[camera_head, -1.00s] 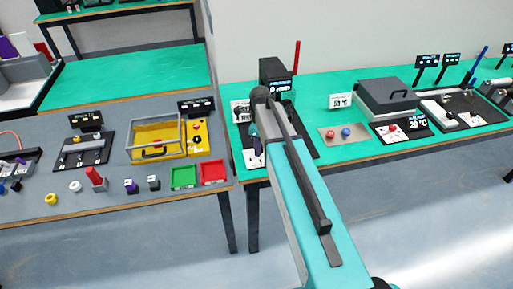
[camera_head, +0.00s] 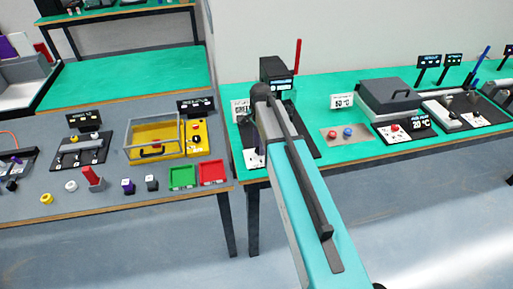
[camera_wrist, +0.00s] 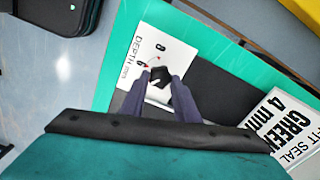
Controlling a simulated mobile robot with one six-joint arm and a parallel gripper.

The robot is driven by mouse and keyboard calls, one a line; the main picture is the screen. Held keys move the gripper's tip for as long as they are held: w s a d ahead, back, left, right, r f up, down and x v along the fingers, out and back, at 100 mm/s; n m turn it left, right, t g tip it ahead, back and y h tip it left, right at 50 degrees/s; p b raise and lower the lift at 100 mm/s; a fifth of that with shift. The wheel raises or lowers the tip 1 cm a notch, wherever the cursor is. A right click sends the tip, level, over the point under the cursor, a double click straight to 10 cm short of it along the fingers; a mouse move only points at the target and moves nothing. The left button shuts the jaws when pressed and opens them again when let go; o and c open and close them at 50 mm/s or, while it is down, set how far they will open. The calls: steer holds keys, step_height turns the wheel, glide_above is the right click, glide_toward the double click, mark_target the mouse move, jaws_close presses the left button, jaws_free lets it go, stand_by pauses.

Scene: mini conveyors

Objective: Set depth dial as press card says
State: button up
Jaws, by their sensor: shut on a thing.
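The black depth dial (camera_wrist: 160,77) sits on a white plate (camera_wrist: 170,42) marked DEPTH, with the figures 8 and 6 readable, in the wrist view. My gripper (camera_wrist: 161,88) is shut on the dial, one finger on either side of it. Small red marks show near the 6; the fingers hide part of the scale, and I cannot tell the exact setting. The press card (camera_wrist: 272,122) reads "FIT SEAL GREEN 4 mm". In the head view the card (camera_head: 241,110) stands left of the dark press (camera_head: 275,70), and my arm hides the dial.
A red lever (camera_head: 297,57) rises beside the press. The grey table at left holds a yellow case (camera_head: 155,140) and green and red trays.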

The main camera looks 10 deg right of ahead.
steer(key=shift+d+n, duration=0.25)
steer(key=shift+n, duration=0.35)
steer(key=shift+w, duration=0.1)
steer(key=o, duration=1)
steer(key=shift+o, duration=0.2)
steer(key=shift+a, duration=0.1)
steer(key=shift+r, duration=0.15)
step_height(320, 180, up, 14)
steer(key=b, duration=0.3)
steer(key=shift+f+b, duration=0.25)
steer(key=shift+b, duration=0.1)
